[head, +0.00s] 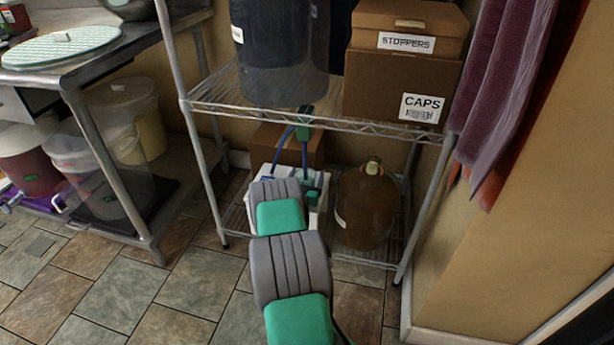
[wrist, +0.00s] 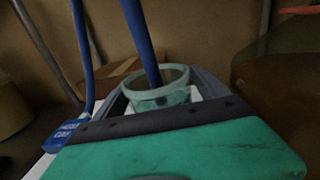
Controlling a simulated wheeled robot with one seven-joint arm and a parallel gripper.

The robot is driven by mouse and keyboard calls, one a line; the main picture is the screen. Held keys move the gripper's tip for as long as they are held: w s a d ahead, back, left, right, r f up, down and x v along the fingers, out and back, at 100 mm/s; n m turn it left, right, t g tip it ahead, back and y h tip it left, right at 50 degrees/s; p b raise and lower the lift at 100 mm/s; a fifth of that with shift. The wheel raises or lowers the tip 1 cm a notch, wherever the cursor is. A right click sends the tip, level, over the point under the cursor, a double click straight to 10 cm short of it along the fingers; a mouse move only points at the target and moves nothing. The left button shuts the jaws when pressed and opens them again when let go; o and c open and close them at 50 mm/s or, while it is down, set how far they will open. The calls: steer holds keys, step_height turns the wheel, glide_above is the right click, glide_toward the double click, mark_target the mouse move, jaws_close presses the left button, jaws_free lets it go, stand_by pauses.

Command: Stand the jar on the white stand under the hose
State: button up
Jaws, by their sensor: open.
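The jar (wrist: 172,75) is a clear, greenish open-topped vessel in the wrist view, apparently upright. It sits between the fingers of my gripper (wrist: 160,92), which are open around it. A blue hose (wrist: 140,40) comes down from above to the jar's mouth; its lower end shows at or behind the rim, and I cannot tell its exact depth. White surface of the stand (wrist: 196,92) shows beside the jar; the contact under the jar is hidden by my gripper. In the head view, the white stand (head: 262,172) is on the lower wire shelf, partly behind my arm; the jar is not discernible there.
A second blue tube (wrist: 84,50) with a blue label stands left of the jar. A large brown jug (head: 365,210) stands close on the right, and a cardboard box (head: 270,140) behind. The upper wire shelf (head: 330,122), holding a dark bucket (head: 280,60) and boxes, is overhead.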

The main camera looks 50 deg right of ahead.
steer(key=shift+r, duration=0.15)
steer(key=shift+s+a+p, duration=0.15)
steer(key=shift+a+p, duration=0.1)
steer(key=shift+p, duration=0.05)
steer(key=p+v, duration=0.2)
steer(key=v, duration=0.9)
steer(key=w+a+r+m+g+y, duration=0.1)
steer(key=w+a+r+m+g, duration=0.2)
steer(key=r+m, duration=0.55)
steer(key=w+a+r+m+g+y, duration=0.15)
steer(key=a+m+y, duration=0.35)
steer(key=a, duration=0.5)
steer(key=a+r+m+t+y, duration=0.1)
steer(key=a+r+m+y, duration=0.2)
steer(key=a+m, duration=0.5)
steer(key=s+a+r+g+y, duration=0.1)
steer(key=s+a+y, duration=0.1)
steer(key=s+a, duration=0.3)
steer(key=s+a+r+m+g+y, duration=0.1)
steer(key=s+a, duration=0.4)
steer(key=a, duration=0.6)
steer(key=s+a+r+m+g+y, duration=0.1)
steer(key=s+a+y, duration=0.3)
steer(key=a, duration=0.5)
steer(key=shift+s+r, duration=0.65)
steer(key=shift+s, duration=0.2)
